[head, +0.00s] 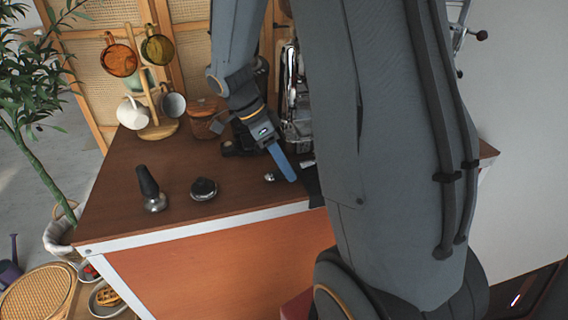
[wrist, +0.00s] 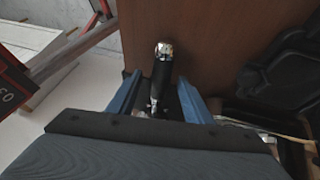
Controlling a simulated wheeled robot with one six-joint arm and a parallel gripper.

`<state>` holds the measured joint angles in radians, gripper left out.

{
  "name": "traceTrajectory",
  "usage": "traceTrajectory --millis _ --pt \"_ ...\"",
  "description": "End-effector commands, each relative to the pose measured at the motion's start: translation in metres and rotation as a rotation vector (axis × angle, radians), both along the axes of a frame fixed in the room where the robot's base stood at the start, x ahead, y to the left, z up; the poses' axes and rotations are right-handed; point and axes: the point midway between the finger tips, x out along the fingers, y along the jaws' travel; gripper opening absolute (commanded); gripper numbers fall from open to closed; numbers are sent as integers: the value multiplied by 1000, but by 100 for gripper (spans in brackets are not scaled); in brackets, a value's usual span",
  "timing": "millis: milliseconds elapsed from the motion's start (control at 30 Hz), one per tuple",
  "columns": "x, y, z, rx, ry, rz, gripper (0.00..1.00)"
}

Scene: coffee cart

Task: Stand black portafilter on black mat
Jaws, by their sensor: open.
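The black portafilter shows in the wrist view as a black handle (wrist: 161,76) with a chrome end, lying between my two blue fingers. In the head view only a small chrome end (head: 270,177) shows beside the finger; the rest is hidden by my gripper. My gripper (wrist: 160,95) is open around the handle, with a gap on the right; contact on the left is unclear. It also shows low over the counter in the head view (head: 283,163). A dark patch (head: 312,184) at the counter's front edge may be the black mat, mostly hidden by my arm.
On the brown counter (head: 240,207) stand a black-handled tool with a chrome base (head: 150,189) and a round black piece (head: 203,189). A mug tree (head: 157,125), a brown jar (head: 204,117) and a chrome machine (head: 293,105) stand behind.

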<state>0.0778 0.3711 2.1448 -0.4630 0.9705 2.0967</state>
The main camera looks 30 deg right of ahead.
Motion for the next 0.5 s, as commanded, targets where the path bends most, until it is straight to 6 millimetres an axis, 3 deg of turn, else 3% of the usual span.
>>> traceTrajectory --millis 167,500 --pt "3 2 6 -1 -1 0 46" --pt "19 20 52 -1 -4 1 46"
